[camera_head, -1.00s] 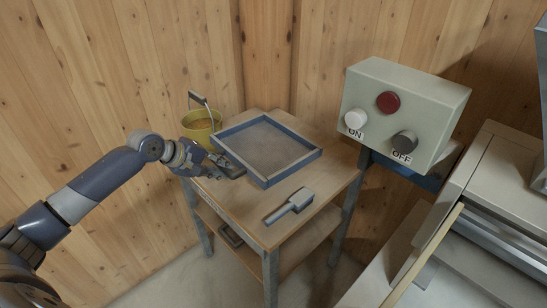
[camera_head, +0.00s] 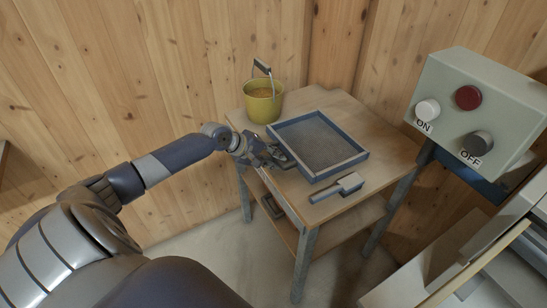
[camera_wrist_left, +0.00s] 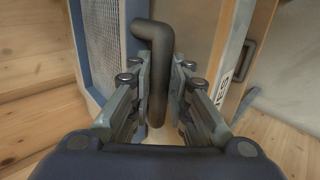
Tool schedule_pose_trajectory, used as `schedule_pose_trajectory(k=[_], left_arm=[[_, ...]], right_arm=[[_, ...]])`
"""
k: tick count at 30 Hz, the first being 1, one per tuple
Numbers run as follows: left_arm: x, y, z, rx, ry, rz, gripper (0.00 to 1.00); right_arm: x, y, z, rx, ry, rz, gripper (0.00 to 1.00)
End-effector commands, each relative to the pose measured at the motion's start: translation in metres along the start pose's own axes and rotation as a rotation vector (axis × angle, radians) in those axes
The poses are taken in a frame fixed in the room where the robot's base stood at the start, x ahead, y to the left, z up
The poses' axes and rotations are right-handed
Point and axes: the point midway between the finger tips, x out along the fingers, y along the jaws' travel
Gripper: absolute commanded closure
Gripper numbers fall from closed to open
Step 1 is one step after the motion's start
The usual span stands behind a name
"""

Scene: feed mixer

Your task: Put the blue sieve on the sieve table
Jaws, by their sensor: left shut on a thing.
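The blue sieve (camera_head: 323,172), a square blue frame with a grey mesh, lies flat on the wooden sieve table (camera_head: 385,145). My left gripper (camera_head: 284,160) is at the sieve's left side. In the left wrist view, its fingers (camera_wrist_left: 161,80) are shut on a dark bent handle (camera_wrist_left: 158,38), beside the blue frame and mesh of the sieve (camera_wrist_left: 103,40). Where the handle joins the frame is not clear. The table's edge with part of a label (camera_wrist_left: 221,88) shows to the right of the fingers. My right gripper is not in view.
A yellow bucket (camera_head: 262,106) stands on the table's back left corner. A control box (camera_head: 470,120) with ON and OFF knobs overhangs the right side. Wooden walls close off the back.

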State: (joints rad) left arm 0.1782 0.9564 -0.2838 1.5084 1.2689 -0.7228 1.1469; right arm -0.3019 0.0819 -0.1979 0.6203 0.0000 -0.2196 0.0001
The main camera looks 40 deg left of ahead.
Motion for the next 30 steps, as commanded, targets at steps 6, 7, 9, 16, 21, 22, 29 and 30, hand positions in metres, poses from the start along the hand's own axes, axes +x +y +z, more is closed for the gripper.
schedule_pose_trajectory(k=[6,7,9,16,21,22,29,30], left_arm=[[0.002,-0.001,0.0,0.0,0.001,0.004,1.0],[0.002,-0.002,0.0,0.0,0.0,0.0,0.76],[0.002,-0.002,0.0,0.0,0.0,0.0,0.62],[0.002,-0.002,0.0,0.0,0.0,0.0,0.62],[-0.002,0.001,0.0,0.002,0.0,-0.001,0.62],[-0.004,0.0,-0.001,0.001,0.001,-0.002,0.62],[-0.037,-0.002,-0.001,0.004,0.001,-0.005,0.62],[-0.044,-0.002,-0.001,0.003,0.002,-0.005,0.62]], right_arm=[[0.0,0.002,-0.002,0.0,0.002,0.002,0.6],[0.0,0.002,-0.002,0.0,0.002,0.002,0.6],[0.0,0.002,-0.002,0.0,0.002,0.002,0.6],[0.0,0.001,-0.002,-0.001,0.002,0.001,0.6],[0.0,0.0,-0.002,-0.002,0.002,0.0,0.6],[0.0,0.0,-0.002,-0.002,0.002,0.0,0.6],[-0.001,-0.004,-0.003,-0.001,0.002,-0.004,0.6],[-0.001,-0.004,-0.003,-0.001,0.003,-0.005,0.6]])
